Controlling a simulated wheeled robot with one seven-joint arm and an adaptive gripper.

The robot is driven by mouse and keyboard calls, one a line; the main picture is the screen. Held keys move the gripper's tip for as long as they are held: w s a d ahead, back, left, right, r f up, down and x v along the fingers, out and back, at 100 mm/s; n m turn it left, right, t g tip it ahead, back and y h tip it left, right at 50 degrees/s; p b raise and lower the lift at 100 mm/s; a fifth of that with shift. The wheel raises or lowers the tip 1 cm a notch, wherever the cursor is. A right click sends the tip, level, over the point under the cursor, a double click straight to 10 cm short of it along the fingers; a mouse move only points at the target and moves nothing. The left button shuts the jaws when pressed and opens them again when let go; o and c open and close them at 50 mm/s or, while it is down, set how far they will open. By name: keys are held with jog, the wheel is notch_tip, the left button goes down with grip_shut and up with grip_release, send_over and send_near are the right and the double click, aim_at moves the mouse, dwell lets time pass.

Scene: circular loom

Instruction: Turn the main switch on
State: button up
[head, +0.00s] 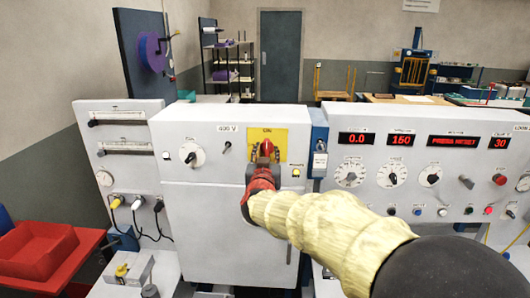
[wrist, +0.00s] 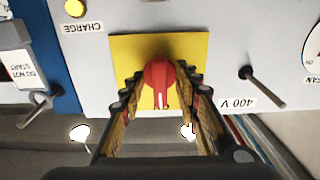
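The main switch is a red rotary knob (wrist: 159,75) on a yellow square plate (wrist: 190,46), set in the white cabinet front beside the "400 V" label. In the wrist view, which is upside down, its grip bar points down toward me. In the head view the red knob (head: 267,146) shows on the yellow plate (head: 281,135), partly covered by my gripper.
A blue post with a "DO NOT START" tag (head: 320,160) stands close by. The right panel (head: 388,196) carries displays and knobs. A red tray (head: 38,250) is at left.

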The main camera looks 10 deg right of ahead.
jog(key=v, duration=0.6)
jog(key=shift+s+p, duration=0.4)
jog(key=shift+p, duration=0.05)
jog(key=shift+a, duration=0.2)
